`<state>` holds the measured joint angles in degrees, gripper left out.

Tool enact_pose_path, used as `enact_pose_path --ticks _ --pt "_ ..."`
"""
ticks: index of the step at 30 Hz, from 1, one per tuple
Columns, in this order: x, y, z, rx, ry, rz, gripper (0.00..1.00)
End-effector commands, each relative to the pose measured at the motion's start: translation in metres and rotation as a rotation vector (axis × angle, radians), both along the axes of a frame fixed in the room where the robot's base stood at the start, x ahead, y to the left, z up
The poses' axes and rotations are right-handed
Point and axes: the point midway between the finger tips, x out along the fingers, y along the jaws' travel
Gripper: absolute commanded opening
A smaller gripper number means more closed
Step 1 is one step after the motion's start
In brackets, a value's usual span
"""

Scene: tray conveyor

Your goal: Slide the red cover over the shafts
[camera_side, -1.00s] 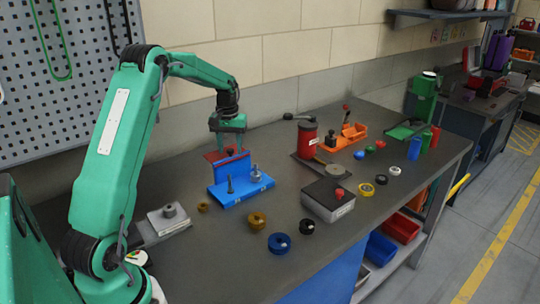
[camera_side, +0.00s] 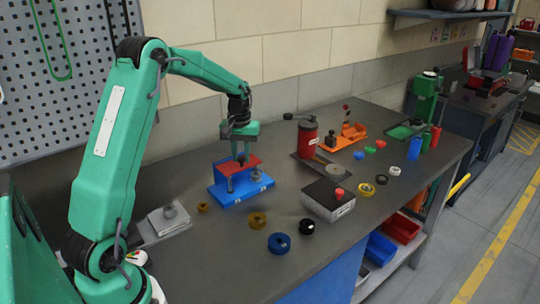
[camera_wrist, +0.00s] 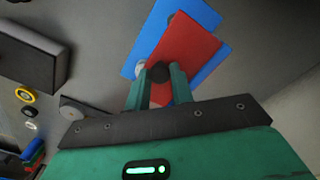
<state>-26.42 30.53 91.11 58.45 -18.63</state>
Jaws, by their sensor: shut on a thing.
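The red cover (camera_side: 232,166) is a flat plate with a dark knob; it is over the blue base (camera_side: 228,199). My gripper (camera_side: 241,157) is shut on the knob (camera_wrist: 160,72) from above. One shaft (camera_side: 229,184) stands under the cover's left front. Another shaft (camera_side: 256,174) stands by its right edge. In the wrist view the red cover (camera_wrist: 186,50) lies across the blue base (camera_wrist: 205,14), turned relative to it. I cannot tell whether the shafts pass into the cover.
A black-topped box with a red button (camera_side: 328,198) and a red cylinder (camera_side: 307,140) stand to the right. Several rings, including a brown one (camera_side: 257,220) and a blue one (camera_side: 279,243), lie in front. A grey block (camera_side: 169,218) sits at left.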

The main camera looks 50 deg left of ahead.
Motion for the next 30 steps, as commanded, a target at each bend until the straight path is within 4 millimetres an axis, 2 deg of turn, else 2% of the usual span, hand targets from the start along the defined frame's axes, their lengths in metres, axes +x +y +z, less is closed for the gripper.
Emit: enact_pose_path --ticks 9,10,13,23,30 --pt "0.001 -0.006 0.001 0.001 -0.001 -0.006 0.00" --pt "0.001 -0.007 0.001 0.000 0.000 -0.006 0.25" --pt "0.001 -0.006 0.001 0.000 0.000 -0.005 0.45" --pt "0.001 -0.004 0.001 0.001 -0.001 -0.002 0.45" --pt "0.001 -0.004 0.015 0.002 -0.004 -0.002 0.45"
